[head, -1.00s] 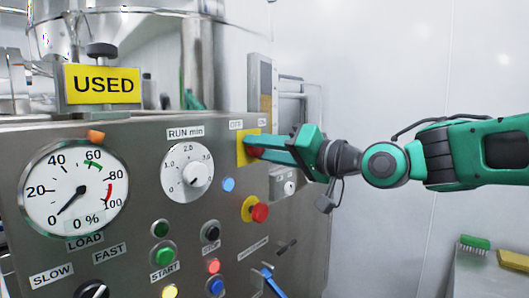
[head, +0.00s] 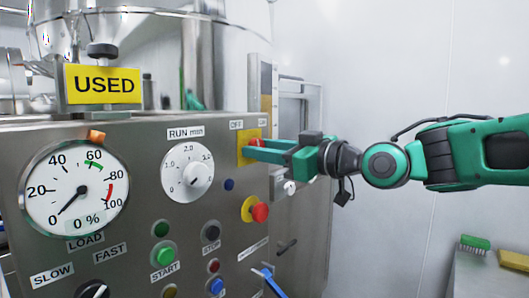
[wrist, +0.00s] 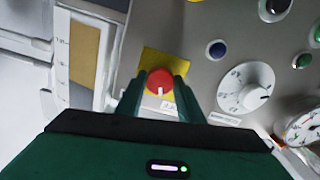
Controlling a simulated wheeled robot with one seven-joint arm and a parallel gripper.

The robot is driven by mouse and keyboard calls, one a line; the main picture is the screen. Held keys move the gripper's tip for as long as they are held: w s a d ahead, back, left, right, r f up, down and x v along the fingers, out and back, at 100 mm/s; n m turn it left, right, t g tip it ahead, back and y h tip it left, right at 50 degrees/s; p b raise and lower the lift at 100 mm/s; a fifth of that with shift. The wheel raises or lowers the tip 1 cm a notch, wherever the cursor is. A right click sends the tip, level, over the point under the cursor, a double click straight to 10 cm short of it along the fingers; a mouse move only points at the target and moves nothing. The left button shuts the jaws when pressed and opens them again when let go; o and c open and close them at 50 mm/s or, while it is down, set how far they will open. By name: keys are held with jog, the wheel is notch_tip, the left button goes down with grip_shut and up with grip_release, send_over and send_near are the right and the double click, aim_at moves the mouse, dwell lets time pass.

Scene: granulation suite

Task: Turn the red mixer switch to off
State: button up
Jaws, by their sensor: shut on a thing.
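The red mixer switch (head: 254,142) is a round knob on a yellow plate (head: 241,155) at the upper right of the steel panel, under small OFF and ON labels (head: 237,125). My gripper (head: 250,148) reaches in from the right and hides part of the switch in the head view. In the wrist view, my gripper's two fingers (wrist: 160,88) are shut on the red switch (wrist: 160,78), one on each side. The switch's white mark points toward the bottom of the wrist picture. I cannot read the label it faces.
A red emergency button (head: 260,212) on a yellow base sits below the switch. The RUN min dial (head: 187,172) is to the left, with a dark blue lamp (head: 229,184) between. The load gauge (head: 75,190) reads 0 %.

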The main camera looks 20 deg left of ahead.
jog(key=n, duration=0.4)
jog(key=shift+w+d+f+n, duration=0.15)
jog(key=shift+w+f+n, duration=0.15)
jog(key=shift+n, duration=0.1)
dwell(0.4)
jog(key=o, duration=0.9)
jog(key=shift+o, duration=0.8)
jog(key=shift+s+r, duration=0.15)
jog(key=v, duration=1)
jog(key=shift+d, duration=0.3)
